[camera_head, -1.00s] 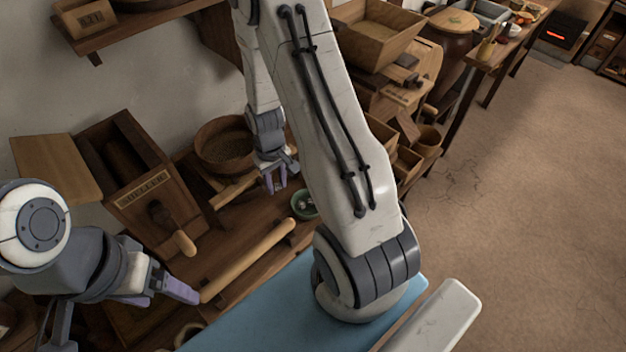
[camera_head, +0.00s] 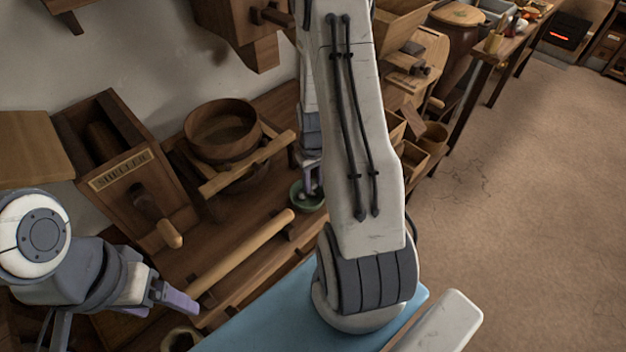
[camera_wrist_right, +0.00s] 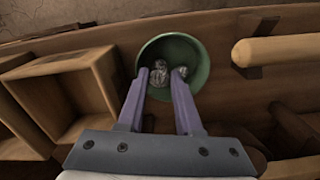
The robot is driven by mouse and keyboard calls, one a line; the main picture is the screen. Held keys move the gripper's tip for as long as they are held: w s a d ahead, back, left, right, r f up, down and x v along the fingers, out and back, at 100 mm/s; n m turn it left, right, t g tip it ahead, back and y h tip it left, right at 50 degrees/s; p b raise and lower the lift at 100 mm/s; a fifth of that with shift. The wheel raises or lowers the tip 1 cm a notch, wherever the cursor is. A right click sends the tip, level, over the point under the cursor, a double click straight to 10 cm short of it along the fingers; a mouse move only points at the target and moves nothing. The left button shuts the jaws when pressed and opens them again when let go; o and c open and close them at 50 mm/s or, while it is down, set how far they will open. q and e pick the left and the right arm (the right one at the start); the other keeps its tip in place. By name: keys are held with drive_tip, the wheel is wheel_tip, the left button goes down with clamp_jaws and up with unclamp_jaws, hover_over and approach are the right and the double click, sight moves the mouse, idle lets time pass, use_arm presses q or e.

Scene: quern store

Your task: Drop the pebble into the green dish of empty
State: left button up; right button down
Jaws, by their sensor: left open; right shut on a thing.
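The green dish (camera_head: 312,206) stands on the wooden bench, partly behind my right arm. In the right wrist view the dish (camera_wrist_right: 199,57) lies under and beyond my right fingers. My right gripper (camera_wrist_right: 161,73) is shut on a grey pebble (camera_wrist_right: 157,79), held over the dish's near part. Other grey, stone-like shapes show around the fingertips; the fingers hide part of the dish, so I cannot tell which of them lie in it. My left gripper (camera_head: 175,299) is open and empty at the lower left, well away from the dish.
A wooden rolling-pin-like bar (camera_head: 240,252) lies left of the dish. A round wooden sieve (camera_head: 222,130) and a box labelled sheller (camera_head: 120,172) stand further left. Wooden open boxes (camera_wrist_right: 68,88) sit close beside the dish. Floor (camera_head: 520,210) is clear at right.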

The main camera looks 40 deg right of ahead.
sight(313, 185)
drive_tip(key=shift+f, duration=0.2)
drive_tip(key=c, duration=0.5)
unclamp_jaws()
drive_tip(key=shift+r, duration=0.1)
wheel_tip(313, 185, up, 10)
drive_tip(key=shift+r, duration=0.15)
